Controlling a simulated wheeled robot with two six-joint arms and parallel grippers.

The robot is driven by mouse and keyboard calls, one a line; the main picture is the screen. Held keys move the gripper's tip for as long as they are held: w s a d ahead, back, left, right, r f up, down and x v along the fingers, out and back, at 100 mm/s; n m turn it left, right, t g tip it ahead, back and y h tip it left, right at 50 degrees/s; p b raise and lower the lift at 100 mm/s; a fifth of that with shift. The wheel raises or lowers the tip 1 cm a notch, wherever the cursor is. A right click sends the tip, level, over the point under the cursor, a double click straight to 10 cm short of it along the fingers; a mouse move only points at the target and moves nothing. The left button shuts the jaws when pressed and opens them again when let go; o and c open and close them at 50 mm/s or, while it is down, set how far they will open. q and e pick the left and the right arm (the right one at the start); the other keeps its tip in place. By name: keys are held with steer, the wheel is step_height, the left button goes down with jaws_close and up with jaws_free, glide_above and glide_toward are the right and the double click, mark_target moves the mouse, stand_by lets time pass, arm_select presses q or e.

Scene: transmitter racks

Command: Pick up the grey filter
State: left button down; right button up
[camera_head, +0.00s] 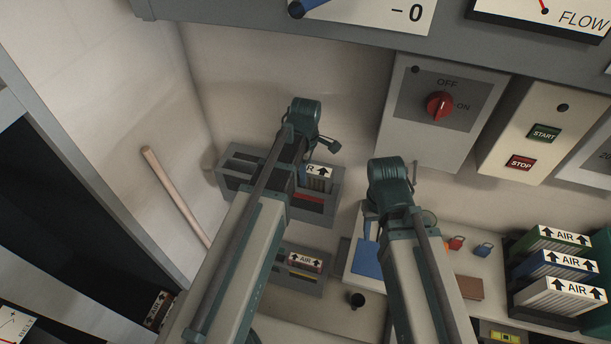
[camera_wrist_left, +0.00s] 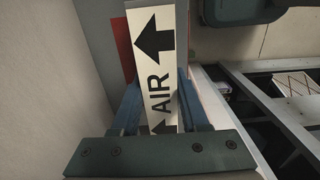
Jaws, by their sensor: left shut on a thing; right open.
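A filter (camera_head: 318,184) with a white label sits in the upper grey holder (camera_head: 327,208) on the back bench, partly hidden by my left arm. Its ridged body looks grey. In the left wrist view its AIR label with black arrows (camera_wrist_left: 152,60) stands between the fingers. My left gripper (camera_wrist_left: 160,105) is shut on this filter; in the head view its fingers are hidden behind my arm. My right gripper (camera_head: 412,180) is to the right, open and apart from the filter, its fingertips mostly hidden by the wrist.
A lower grey holder (camera_head: 318,285) has another AIR filter (camera_head: 305,262). A rack (camera_head: 520,300) at right has green, blue and white AIR filters. A wooden handle (camera_head: 172,190) leans at left. A switch box (camera_head: 440,105) hangs behind my right wrist. Small padlocks (camera_head: 483,249) lie on the bench.

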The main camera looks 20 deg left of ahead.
steer(key=shift+r, duration=0.15)
step_height(320, 180, up, 18)
steer(key=p, duration=1.8)
steer(key=shift+s+f, duration=0.1)
steer(key=shift+f, duration=0.1)
